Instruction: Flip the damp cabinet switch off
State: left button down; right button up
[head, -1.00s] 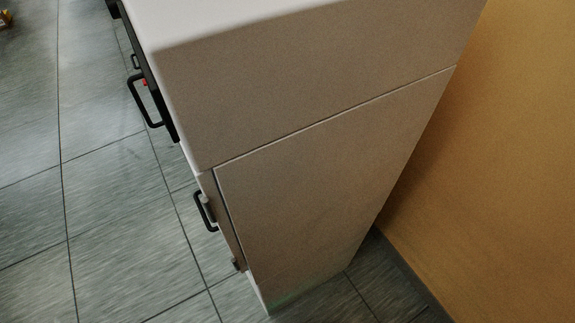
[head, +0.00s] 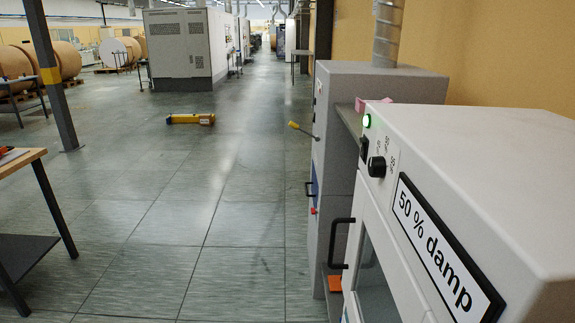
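The damp cabinet (head: 480,155) stands close at the right of the head view, with a "50 % damp" label (head: 445,250) on its front. A dark rocker switch (head: 364,147) sits on the upper front panel, just below a lit green lamp (head: 367,121). Its exact position is too small to tell. A black rotary knob (head: 377,166) with printed marks is beside it. A black door handle (head: 340,243) sticks out below. Neither of my grippers is in view.
A grey cabinet (head: 350,85) with a metal duct stands just beyond. A wooden-topped workbench (head: 22,158) is at the left edge. A yellow object (head: 190,119) lies on the floor ahead. The tiled floor between is clear. Paper rolls and a large machine (head: 185,45) stand farther back.

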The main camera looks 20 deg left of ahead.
aim_at(362, 142)
jog(key=k+j+z, duration=0.15)
jog(key=j+z, duration=0.2)
jog(key=k+j+z, duration=0.45)
jog(key=j+z, duration=0.2)
jog(key=j, duration=0.1)
